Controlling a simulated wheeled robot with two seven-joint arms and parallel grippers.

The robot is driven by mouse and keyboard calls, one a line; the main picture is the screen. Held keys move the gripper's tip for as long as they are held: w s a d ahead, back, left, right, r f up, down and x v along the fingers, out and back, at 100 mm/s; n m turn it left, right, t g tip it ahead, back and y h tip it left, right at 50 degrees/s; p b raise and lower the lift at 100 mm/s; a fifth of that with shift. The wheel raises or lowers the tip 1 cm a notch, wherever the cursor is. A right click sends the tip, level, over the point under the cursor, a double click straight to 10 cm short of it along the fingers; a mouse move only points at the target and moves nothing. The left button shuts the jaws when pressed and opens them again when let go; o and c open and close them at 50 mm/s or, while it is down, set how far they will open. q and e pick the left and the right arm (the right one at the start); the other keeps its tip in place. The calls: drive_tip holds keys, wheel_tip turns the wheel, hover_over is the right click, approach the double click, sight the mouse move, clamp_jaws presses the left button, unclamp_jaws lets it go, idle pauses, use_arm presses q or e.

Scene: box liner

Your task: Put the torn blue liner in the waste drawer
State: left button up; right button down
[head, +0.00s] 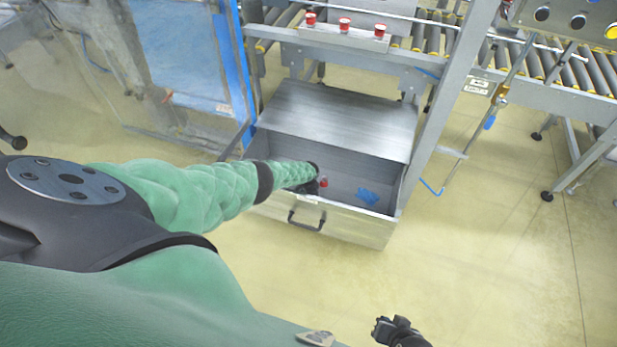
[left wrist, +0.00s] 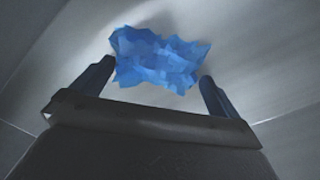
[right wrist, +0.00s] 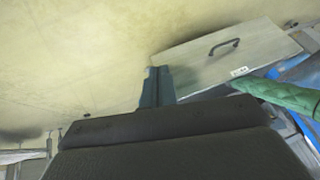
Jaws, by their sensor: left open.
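The torn blue liner (head: 367,196) is a small crumpled blue piece on the floor of the open grey metal waste drawer (head: 347,226). In the left wrist view the liner (left wrist: 158,60) shows just beyond and between the spread fingers. My left gripper (left wrist: 156,72) is open and holds nothing. In the head view the left arm reaches into the drawer and the left gripper (head: 312,187) is partly hidden, left of the liner and apart from it. My right gripper (head: 384,328) is outside the drawer, low in the view; its fingers (right wrist: 157,88) are together and empty.
The drawer front has a dark handle (head: 306,220). Above the drawer stands a metal frame with red buttons (head: 345,24) and a roller conveyor (head: 550,65). A blue-edged clear panel (head: 190,60) stands at left.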

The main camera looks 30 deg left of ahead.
use_arm(q)
wheel_tip(320, 180, up, 3)
drive_tip(key=p, duration=0.2)
drive_tip(key=shift+r+p, duration=0.2)
drive_tip(key=shift+p, duration=0.1)
wheel_tip(320, 180, up, 6)
drive_tip(key=p, duration=0.3)
drive_tip(key=shift+r, duration=0.2)
drive_tip(key=shift+r+p, duration=0.3)
drive_tip(key=shift+r, duration=0.9)
use_arm(e)
drive_tip(key=s+d+r+g+h, duration=0.1)
drive_tip(key=d+r, duration=0.2)
drive_tip(key=r, duration=0.5)
drive_tip(key=s+d+r+g, duration=0.1)
drive_tip(key=s+d+r, duration=0.1)
drive_tip(key=r, duration=0.6)
drive_tip(key=shift+d+h, duration=0.4)
drive_tip(key=shift+d, duration=0.3)
